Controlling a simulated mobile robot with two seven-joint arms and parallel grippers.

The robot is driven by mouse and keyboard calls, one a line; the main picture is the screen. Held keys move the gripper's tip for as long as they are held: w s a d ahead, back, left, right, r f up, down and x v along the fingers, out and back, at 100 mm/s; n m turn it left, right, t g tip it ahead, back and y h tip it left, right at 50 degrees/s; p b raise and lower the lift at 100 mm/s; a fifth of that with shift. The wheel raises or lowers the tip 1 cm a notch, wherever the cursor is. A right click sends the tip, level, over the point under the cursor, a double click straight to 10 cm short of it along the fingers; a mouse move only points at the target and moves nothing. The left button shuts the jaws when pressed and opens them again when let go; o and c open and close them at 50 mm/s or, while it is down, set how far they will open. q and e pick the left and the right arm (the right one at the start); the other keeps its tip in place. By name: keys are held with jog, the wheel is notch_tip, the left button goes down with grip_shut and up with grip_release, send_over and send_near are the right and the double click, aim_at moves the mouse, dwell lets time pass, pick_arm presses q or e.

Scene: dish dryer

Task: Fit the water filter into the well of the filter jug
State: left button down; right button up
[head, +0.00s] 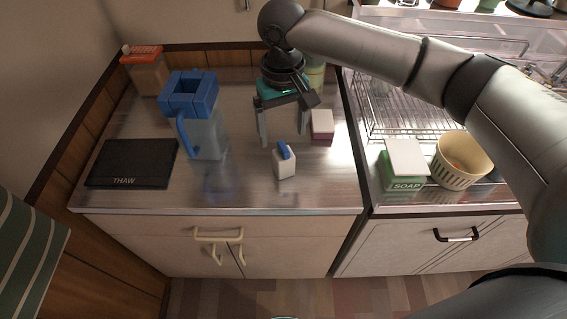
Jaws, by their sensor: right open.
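The water filter (285,168), a small white block with a blue top, stands on the steel counter right of the middle. The filter jug (207,137) stands upright to its left, behind it, with a clear body, a blue handle and a square blue top (188,92) with an opening. My right gripper (283,137) points down with its fingers apart and empty, just behind and above the filter. It looks apart from the filter, though the exact gap is hard to tell. My left gripper is not in view.
A black THAW board (132,164) lies left of the jug, with an orange-topped container (146,70) behind. A pink and white block (322,125) is right of my gripper. A soap box (404,165), cream basket (461,160) and wire rack (395,115) are further right. The front counter is clear.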

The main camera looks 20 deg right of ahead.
aim_at(284, 147)
jog(key=f+b, duration=0.1)
jog(key=f, duration=0.2)
jog(key=f+b, duration=0.1)
jog(key=f, duration=0.2)
jog(key=shift+w+d+f, duration=0.15)
jog(key=shift+w+f, duration=0.05)
jog(key=shift+f, duration=0.15)
jog(key=c, duration=0.6)
jog(key=shift+r, duration=0.1)
grip_shut()
